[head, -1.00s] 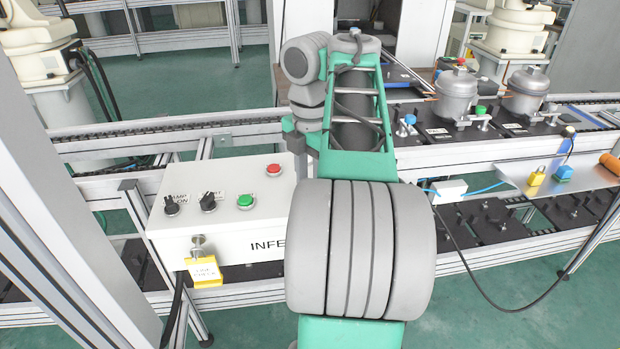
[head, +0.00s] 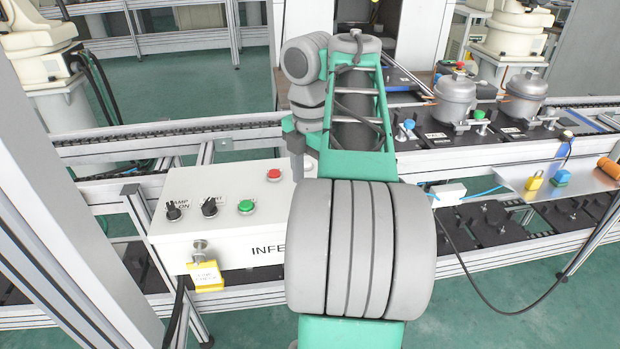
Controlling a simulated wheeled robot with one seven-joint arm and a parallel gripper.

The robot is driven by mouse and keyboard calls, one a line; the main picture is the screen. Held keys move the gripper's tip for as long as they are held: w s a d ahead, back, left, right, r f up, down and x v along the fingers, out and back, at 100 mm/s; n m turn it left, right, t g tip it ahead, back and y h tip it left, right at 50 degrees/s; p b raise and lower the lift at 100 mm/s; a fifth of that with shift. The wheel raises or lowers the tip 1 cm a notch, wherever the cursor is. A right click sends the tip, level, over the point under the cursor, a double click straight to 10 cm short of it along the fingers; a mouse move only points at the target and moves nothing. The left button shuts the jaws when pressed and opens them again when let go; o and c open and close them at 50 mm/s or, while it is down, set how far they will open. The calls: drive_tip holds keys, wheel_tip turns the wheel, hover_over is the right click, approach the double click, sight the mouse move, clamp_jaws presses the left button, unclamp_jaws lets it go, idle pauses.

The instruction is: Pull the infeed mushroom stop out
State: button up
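The infeed control box (head: 215,243) is a white box with "INFE" readable on its front; the rest of the label is hidden behind my arm. On its top are two black selector switches, a green button (head: 246,206) and a red button (head: 273,175). No mushroom stop can be made out; the top right of the box is hidden behind my arm. My gripper (head: 295,148) is partly seen at the far end of my arm, over the box's right back part. Its fingertips are not clear, so its opening and any contact cannot be told.
A yellow padlock tag (head: 205,277) hangs on the box front. Behind runs a conveyor frame (head: 170,140) with grey compressors (head: 455,98) on black pallets at right. A metal shelf (head: 545,180) holds padlocks. A black cable hangs at right.

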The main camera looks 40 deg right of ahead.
wheel_tip(320, 180, up, 8)
drive_tip(key=p, duration=0.7)
drive_tip(key=shift+f, duration=0.1)
